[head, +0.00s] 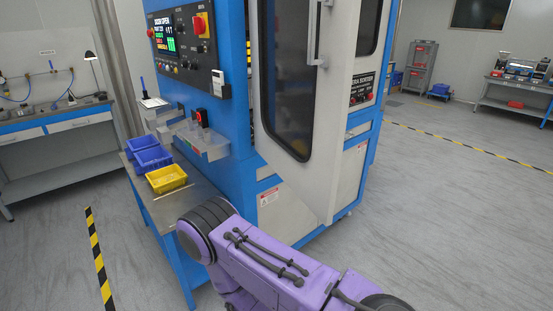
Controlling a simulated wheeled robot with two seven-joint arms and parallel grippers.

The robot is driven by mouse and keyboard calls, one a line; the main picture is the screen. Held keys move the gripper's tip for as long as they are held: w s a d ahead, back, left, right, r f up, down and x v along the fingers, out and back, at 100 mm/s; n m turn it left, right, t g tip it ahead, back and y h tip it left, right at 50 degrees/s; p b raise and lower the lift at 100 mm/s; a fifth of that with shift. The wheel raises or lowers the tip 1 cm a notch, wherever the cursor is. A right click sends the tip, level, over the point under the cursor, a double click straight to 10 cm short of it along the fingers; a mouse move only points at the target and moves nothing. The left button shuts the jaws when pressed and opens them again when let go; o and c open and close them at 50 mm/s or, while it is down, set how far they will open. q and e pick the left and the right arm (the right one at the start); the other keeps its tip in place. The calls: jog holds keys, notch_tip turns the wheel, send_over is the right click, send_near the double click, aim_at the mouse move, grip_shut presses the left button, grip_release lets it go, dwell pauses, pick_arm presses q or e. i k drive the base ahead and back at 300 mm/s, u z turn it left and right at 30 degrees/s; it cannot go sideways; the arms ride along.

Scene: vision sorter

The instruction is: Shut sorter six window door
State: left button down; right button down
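The sorter (236,110) is a blue and white cabinet in the middle of the head view. Its window door (333,110) has a white frame, a dark glass pane (287,70) and a pale vertical handle (315,35) near the top. The door appears to stand out from the cabinet, with a narrow gap showing at its left edge. The panel screen (163,34) seems to read "DOOR OPEN". A purple arm link of mine crosses the bottom, in front of the sorter and below the door. Neither gripper is in view.
A side table (198,197) with blue bins (153,158) and a yellow bin (166,179) stands left of the sorter. A workbench (60,124) is at far left, another (510,95) at far right. The grey floor at right is clear.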

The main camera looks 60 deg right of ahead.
aim_at(303, 52)
jog(key=i, duration=2.05)
jog(key=z, duration=3.05)
